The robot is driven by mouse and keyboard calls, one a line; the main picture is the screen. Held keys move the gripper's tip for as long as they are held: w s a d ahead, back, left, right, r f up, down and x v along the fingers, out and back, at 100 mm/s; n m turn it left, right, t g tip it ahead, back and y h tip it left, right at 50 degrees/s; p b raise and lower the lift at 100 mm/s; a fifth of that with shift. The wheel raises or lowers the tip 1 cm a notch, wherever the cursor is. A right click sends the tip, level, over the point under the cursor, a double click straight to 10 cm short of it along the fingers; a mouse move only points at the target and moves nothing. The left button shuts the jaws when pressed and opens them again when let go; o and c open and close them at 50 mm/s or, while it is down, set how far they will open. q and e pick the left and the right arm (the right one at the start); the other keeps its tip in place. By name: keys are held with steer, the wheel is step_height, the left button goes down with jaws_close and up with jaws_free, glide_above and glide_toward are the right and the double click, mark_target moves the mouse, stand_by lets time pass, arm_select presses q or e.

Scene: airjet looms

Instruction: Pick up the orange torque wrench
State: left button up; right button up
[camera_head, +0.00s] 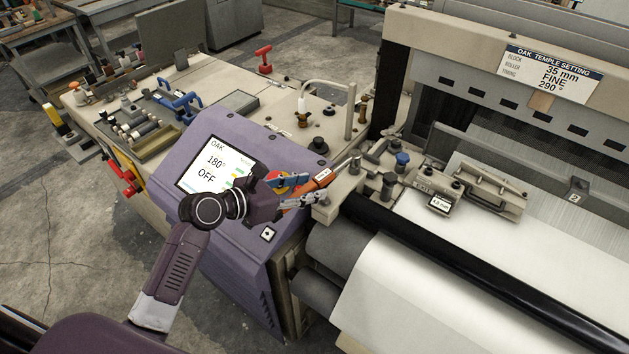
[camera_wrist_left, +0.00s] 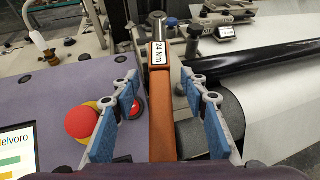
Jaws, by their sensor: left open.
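The orange torque wrench (camera_head: 321,178) lies at the right edge of the purple control panel, beside the loom's roller end. Its metal end points up and right. In the left wrist view its orange handle (camera_wrist_left: 162,105) runs up the middle, with a white "24 Nm" label. My left gripper (camera_head: 304,190) is at the wrench. In the left wrist view the open gripper (camera_wrist_left: 158,80) has one blue-padded finger on each side of the handle, with visible gaps on both sides. The near end of the handle is cut off at the bottom of that view. My right gripper is not in view.
The purple panel (camera_head: 238,223) carries a screen reading "180° OFF". A red button (camera_wrist_left: 82,122) on yellow sits left of the left finger. A black roller (camera_head: 450,262) and white fabric (camera_head: 405,295) lie to the right. Tools crowd the bench (camera_head: 185,75) behind.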

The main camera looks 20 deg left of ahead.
arm_select(q)
steer(key=x, duration=0.2)
steer(key=shift+w+d+f, duration=0.15)
steer(key=shift+w, duration=0.05)
steer(key=shift+s, duration=0.1)
jaws_close()
